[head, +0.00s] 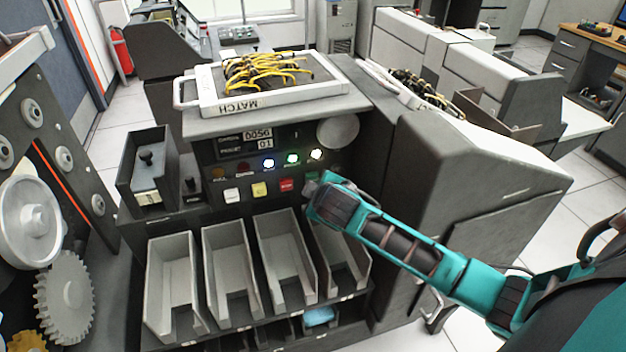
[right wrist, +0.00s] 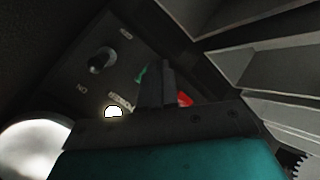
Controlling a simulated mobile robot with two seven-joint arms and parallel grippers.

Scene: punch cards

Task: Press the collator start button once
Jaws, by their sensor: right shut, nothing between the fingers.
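The collator's dark control panel (head: 222,180) faces me with a row of push buttons: white (head: 232,195), yellow (head: 259,190), red (head: 286,185) and a dark green one (head: 311,188) at the right end. Their labels are too small to read. My right gripper (head: 317,196) is at the green button, covering part of it. In the right wrist view its fingers (right wrist: 158,80) are shut and empty, with slivers of the green button (right wrist: 143,74) and red button (right wrist: 184,99) beside them. Contact with the button cannot be told. My left gripper is not in view.
Above the buttons are indicator lamps, several lit, and a counter (head: 257,134). A toggle switch (right wrist: 102,60) is near the fingers. Grey card bins (head: 170,280) stand below the panel. A plugboard with yellow wires (head: 265,75) lies on top. A geared machine (head: 65,290) stands left.

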